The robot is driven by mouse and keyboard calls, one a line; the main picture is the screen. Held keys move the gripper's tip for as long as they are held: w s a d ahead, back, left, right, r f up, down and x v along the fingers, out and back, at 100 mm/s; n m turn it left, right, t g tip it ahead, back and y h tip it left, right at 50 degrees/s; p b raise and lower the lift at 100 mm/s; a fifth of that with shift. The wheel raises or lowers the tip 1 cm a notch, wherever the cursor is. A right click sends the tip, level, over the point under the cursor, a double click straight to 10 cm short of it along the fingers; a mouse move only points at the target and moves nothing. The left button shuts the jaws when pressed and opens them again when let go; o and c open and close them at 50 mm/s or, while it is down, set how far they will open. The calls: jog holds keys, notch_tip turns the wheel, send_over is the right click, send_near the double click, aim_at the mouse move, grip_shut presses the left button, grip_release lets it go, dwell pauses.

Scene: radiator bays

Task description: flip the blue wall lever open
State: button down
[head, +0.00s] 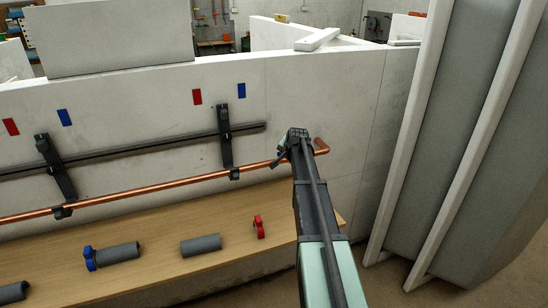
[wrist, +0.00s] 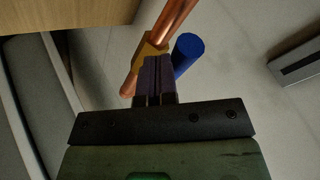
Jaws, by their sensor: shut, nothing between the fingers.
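In the wrist view the blue lever (wrist: 187,52) shows as a short, thick blue bar just right of my fingertips. A brass valve body (wrist: 148,50) sits on the copper pipe (wrist: 176,18), just beyond and left of the fingertips. My gripper (wrist: 158,62) is shut and empty, its fingers pressed together. I cannot tell whether the fingers touch the lever.
A wooden bench (head: 190,264) below the pipe carries grey tube pieces (head: 201,245), a blue clamp (head: 89,259) and a red clamp (head: 259,227). A dark pipe (head: 150,146) on black brackets (head: 225,135) runs above the copper one. A white-framed grey panel (head: 440,120) stands close on the right.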

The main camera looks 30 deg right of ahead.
jog(key=shift+w+a, duration=0.25)
jog(key=shift+w, duration=0.35)
jog(key=shift+w+a, duration=0.25)
jog(key=shift+w, duration=0.55)
jog(key=shift+w+a+r, duration=0.1)
jog(key=shift+w+r, duration=0.05)
jog(key=shift+s+a+f, duration=0.2)
jog(key=shift+s+f, duration=0.05)
jog(key=shift+s, duration=0.3)
jog(key=s+a+r+p, duration=0.5)
jog(key=s+r+p, duration=0.2)
jog(key=shift+s+r, duration=0.15)
jog(key=shift+s, duration=0.1)
